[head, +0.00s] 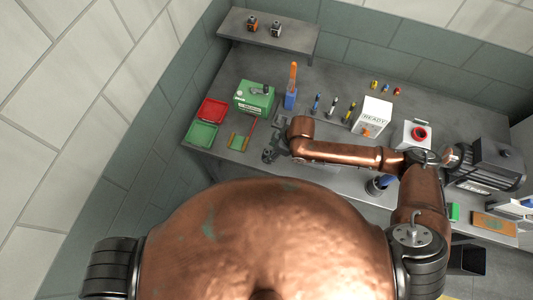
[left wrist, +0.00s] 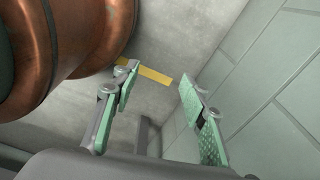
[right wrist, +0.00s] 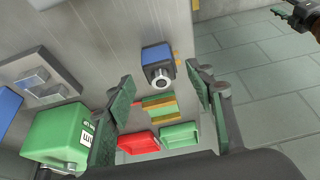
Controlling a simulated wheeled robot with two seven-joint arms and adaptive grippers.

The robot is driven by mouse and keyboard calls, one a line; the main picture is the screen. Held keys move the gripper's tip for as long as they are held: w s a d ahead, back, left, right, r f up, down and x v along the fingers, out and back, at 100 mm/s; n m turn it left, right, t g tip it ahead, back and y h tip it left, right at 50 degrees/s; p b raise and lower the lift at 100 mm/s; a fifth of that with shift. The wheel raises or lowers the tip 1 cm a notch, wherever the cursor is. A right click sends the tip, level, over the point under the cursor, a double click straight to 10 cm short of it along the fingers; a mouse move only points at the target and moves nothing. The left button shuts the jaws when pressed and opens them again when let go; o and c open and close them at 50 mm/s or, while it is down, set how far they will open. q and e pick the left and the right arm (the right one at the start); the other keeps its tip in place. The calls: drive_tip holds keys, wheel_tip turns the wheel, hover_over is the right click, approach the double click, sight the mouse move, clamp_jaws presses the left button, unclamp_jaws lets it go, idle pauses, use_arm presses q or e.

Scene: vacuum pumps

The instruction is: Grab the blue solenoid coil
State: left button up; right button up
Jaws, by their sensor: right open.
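A blue block with a grey round fitting on its front, which looks like the blue solenoid coil (right wrist: 157,56), lies on the grey table in the right wrist view. It shows beyond and between the spread fingers of my right gripper (right wrist: 165,92); they are apart from it. In the head view my right gripper (head: 272,150) is over the table's front edge and I cannot make out the coil there. My left gripper (left wrist: 160,98) is open and empty in the left wrist view, over the floor with a yellow strip; the head view does not show it.
A green box (head: 254,97), a red tray (head: 212,111) and a green tray (head: 201,134) are left of my right gripper. A blue holder (head: 290,101) with an orange-handled tool, a white READY box (head: 371,117) and a red-button box (head: 414,134) stand behind and to the right.

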sight(267, 155)
drive_tip(key=shift+p+x, duration=0.4)
drive_tip(key=shift+x, duration=0.7)
drive_tip(key=x, duration=0.2)
drive_tip(key=shift+w+f, duration=0.1)
drive_tip(key=shift+f, duration=0.25)
drive_tip(key=c, duration=1)
use_arm(q)
drive_tip(key=shift+w+r, duration=0.35)
drive_tip(key=shift+w, duration=0.2)
drive_tip(key=shift+w+r, duration=0.35)
drive_tip(key=shift+w, duration=0.2)
use_arm(e)
drive_tip(key=c, duration=0.3)
